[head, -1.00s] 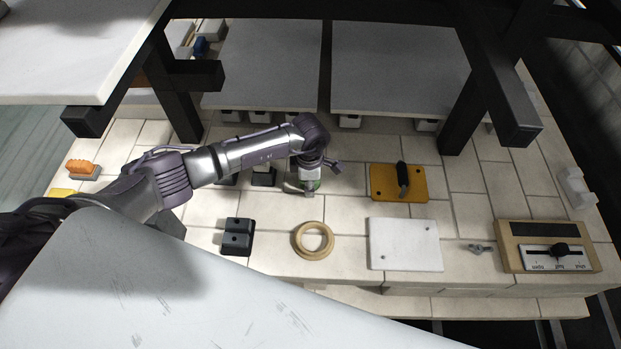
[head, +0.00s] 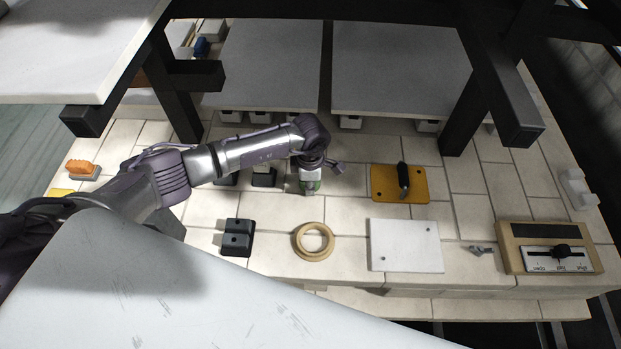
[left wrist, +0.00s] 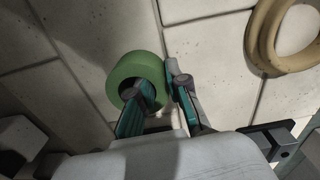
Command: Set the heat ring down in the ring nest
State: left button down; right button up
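The green ring (left wrist: 137,78), which I take for the heat ring, shows in the left wrist view with one finger of my left gripper (left wrist: 160,82) inside its hole and the other against its outer side. The gripper is shut on its wall. In the head view my left gripper (head: 309,190) points down over the tiles with a little green (head: 314,185) at its fingers. A tan ring-shaped piece (head: 299,252), perhaps the ring nest, lies on the tiles nearer the front, apart from the gripper. It also shows in the left wrist view (left wrist: 257,50). My right gripper is out of view.
A white plate (head: 405,246), a yellow plate with a black handle (head: 385,184) and a slider box (head: 549,234) are to the right. Dark posts (head: 495,95) and grey shelves (head: 400,65) stand behind.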

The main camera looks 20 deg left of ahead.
pick_arm(q)
jog(key=shift+r+p, duration=0.45)
jog(key=shift+r, duration=0.2)
dwell(0.5)
jog(key=shift+r+p, duration=0.4)
jog(key=shift+r, duration=0.15)
jog(key=shift+r+p, duration=1.45)
jog(key=shift+r, duration=0.5)
jog(key=shift+s, duration=0.1)
